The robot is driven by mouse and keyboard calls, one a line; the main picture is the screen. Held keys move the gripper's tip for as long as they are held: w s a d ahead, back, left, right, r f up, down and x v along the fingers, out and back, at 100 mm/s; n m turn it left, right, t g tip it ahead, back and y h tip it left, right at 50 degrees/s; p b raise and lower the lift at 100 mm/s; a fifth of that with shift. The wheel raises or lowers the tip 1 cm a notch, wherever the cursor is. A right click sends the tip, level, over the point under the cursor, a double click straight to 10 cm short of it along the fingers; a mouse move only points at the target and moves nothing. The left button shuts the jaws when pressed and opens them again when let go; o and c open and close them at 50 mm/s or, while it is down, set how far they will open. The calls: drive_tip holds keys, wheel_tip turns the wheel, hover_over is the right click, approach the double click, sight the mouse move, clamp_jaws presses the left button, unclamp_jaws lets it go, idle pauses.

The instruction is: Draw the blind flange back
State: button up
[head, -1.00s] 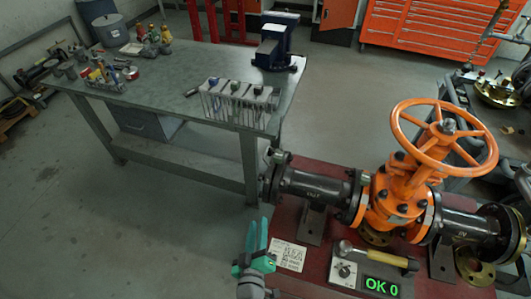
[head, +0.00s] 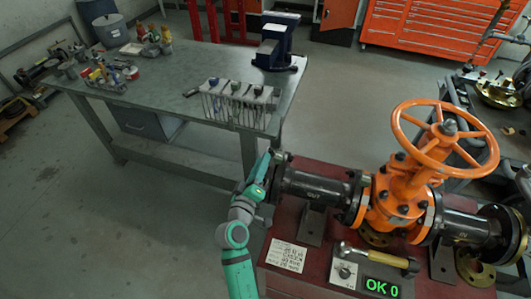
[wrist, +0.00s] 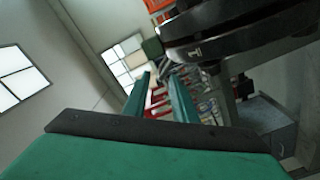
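The valve (head: 395,190) is an orange body with an orange handwheel, between two dark pipe stubs. The left stub (head: 315,188), marked OUT, ends in a dark round flange (head: 277,175); whether a separate blind flange sits on it I cannot tell. My gripper (head: 264,163) is just left of that end in the head view. In the wrist view dark flange discs (wrist: 235,30) fill the upper right, and my gripper (wrist: 160,90) has its two green fingers apart with nothing between them. The fingers appear beside the discs, not around them.
A grey workbench (head: 175,85) with tools stands behind left.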

drive_tip(key=shift+x, duration=2.45)
